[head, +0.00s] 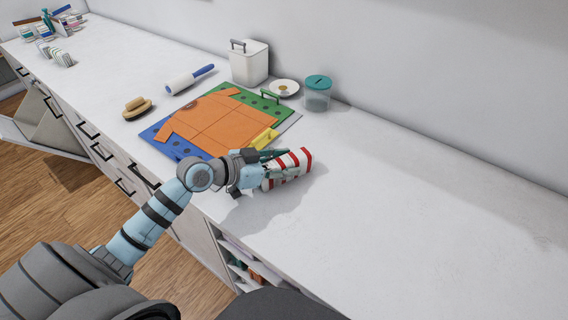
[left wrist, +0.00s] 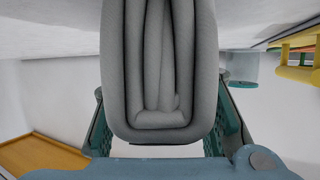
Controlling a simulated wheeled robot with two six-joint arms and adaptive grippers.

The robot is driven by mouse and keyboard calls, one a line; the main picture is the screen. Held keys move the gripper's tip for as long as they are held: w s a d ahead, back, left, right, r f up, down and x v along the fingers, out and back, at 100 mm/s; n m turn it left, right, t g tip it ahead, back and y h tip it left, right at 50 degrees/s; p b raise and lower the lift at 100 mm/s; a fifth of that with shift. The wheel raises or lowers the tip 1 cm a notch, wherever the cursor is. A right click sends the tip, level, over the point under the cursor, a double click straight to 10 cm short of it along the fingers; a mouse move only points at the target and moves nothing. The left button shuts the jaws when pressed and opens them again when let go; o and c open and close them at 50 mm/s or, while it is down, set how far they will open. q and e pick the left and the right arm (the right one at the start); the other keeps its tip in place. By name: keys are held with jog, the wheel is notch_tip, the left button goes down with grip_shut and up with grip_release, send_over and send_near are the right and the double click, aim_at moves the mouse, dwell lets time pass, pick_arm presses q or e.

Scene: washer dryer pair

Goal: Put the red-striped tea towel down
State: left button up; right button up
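The red-striped tea towel (head: 290,168) is a folded white bundle with red bands, over the front part of the white counter. My left gripper (head: 268,168) has its teal fingers around the near end of the towel. In the left wrist view the towel (left wrist: 160,70) shows as a thick grey folded end between the two fingers (left wrist: 165,125), hiding part of them. A shadow lies on the counter beside the towel; I cannot tell whether its underside touches the counter. My right gripper is not in view.
An orange folding board (head: 218,120) on a blue and green base lies just behind the gripper. A teal-lidded jar (head: 317,95), small plate (head: 284,88), white canister (head: 249,65), lint roller (head: 188,80) and brush (head: 137,108) stand farther back. The counter (head: 430,220) to the right is clear.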

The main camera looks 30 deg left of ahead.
aim_at(271, 164)
pick_arm(q)
jog(key=shift+o, duration=1.4)
jog(key=shift+r, duration=0.1)
jog(key=shift+s+a+r, duration=0.1)
jog(key=shift+r, duration=0.05)
jog(key=p+v, duration=0.1)
jog(key=v, duration=0.4)
jog(key=p+v, duration=0.4)
jog(key=v, duration=0.2)
jog(key=shift+s+r, duration=0.1)
jog(key=shift+s, duration=0.3)
